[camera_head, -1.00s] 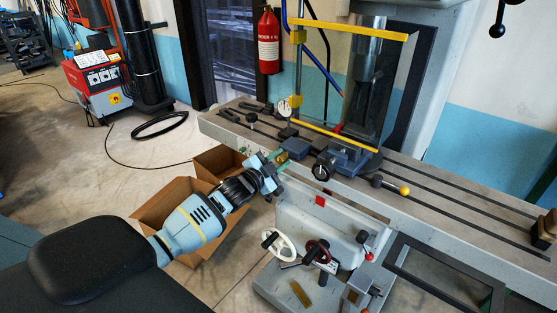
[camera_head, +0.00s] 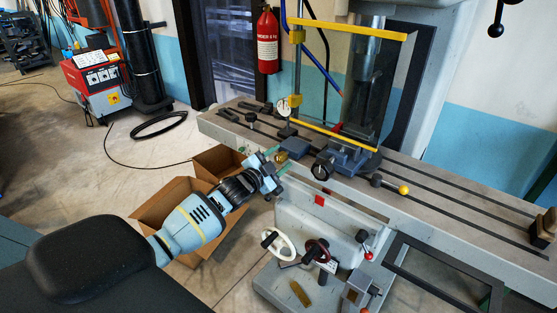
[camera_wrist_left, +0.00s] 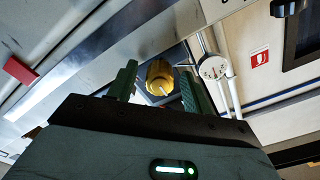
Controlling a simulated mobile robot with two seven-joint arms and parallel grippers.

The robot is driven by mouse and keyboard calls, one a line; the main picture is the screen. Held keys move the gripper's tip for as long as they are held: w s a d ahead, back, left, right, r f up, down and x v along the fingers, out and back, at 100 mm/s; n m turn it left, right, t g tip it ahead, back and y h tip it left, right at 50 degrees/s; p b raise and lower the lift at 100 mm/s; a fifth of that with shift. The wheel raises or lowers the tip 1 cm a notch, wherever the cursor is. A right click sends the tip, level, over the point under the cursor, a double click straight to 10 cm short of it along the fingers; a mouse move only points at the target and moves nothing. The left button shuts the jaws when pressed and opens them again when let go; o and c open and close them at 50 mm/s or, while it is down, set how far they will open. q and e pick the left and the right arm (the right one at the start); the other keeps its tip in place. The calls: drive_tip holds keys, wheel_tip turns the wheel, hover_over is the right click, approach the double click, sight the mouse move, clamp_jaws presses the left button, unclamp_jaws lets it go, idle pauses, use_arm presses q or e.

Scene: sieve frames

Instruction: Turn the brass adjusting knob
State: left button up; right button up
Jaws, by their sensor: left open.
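The brass adjusting knob (camera_head: 281,158) sits at the front edge of the machine table, beside a small blue-grey block. My left gripper (camera_head: 276,161) is open at the knob, its green fingers spread on either side. In the left wrist view the round brass knob (camera_wrist_left: 159,76) shows between the two open fingertips of my left gripper (camera_wrist_left: 157,82). I cannot tell whether either finger touches it. My right gripper is not in view.
A dial gauge (camera_head: 284,108) stands on the machine table (camera_head: 440,199) near the knob. A cardboard box (camera_head: 164,204) is below my left arm.

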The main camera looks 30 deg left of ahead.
use_arm(q)
drive_tip(key=shift+s, duration=0.1)
drive_tip(key=s, duration=0.7)
drive_tip(key=shift+s+a, duration=0.3)
drive_tip(key=shift+a, duration=0.05)
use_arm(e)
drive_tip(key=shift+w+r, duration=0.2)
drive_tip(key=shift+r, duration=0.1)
use_arm(q)
drive_tip(key=s+d+f+n+g, duration=0.2)
drive_tip(key=s+d+f, duration=0.4)
drive_tip(key=f, duration=0.4)
drive_tip(key=s+d+f+n+g, duration=0.2)
drive_tip(key=s+d+f, duration=0.2)
drive_tip(key=s, duration=0.6)
drive_tip(key=s+d+f+n+g, duration=0.1)
drive_tip(key=s+d+f, duration=0.4)
drive_tip(key=s, duration=0.6)
drive_tip(key=s+d+f+n+g+p, duration=0.1)
drive_tip(key=s+d+f+g, duration=0.3)
drive_tip(key=s, duration=0.7)
drive_tip(key=shift+s+d+f+n+h, duration=0.25)
drive_tip(key=shift+d+f+n+h, duration=0.15)
drive_tip(key=shift+d+f+n, duration=0.3)
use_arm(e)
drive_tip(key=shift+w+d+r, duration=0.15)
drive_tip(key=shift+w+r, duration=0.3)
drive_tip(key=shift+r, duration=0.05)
